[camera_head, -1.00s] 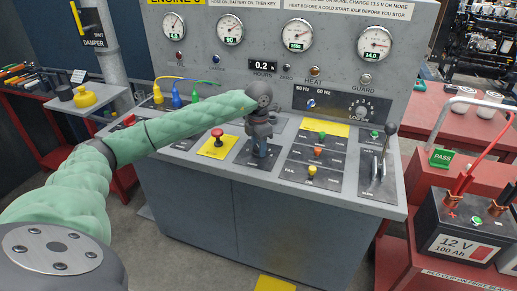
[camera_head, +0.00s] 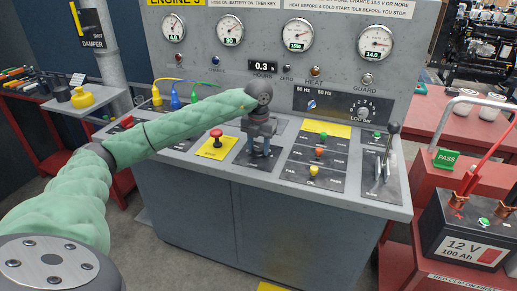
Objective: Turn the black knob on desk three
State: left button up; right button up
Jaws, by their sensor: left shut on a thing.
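The grey desk (camera_head: 300,222) carries the sign "ENGINE 3" (camera_head: 175,2). My left gripper (camera_head: 262,151) points down onto a black plate (camera_head: 245,160) on the desk top, right of the red mushroom button (camera_head: 216,134). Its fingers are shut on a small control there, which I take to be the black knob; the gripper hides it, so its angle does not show. A round dial (camera_head: 363,112) with numbers sits on the upright panel at the right. My right gripper is not in view.
A lever (camera_head: 390,140) stands at the desk's right, beyond coloured buttons (camera_head: 320,152). Yellow, blue and green leads (camera_head: 176,100) lie at the left. A battery (camera_head: 462,240) with red clamps stands on a red cart to the right. Gauges (camera_head: 230,32) line the panel.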

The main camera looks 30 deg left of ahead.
pick_arm(q)
jog(key=shift+n, duration=0.3)
jog(key=shift+r, duration=0.1)
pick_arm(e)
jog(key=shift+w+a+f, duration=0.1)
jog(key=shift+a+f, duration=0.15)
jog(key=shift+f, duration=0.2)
pick_arm(q)
jog(key=shift+n, duration=0.3)
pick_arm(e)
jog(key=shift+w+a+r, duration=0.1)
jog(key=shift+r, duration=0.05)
pick_arm(q)
jog(key=o, duration=1)
jog(key=shift+c, duration=0.2)
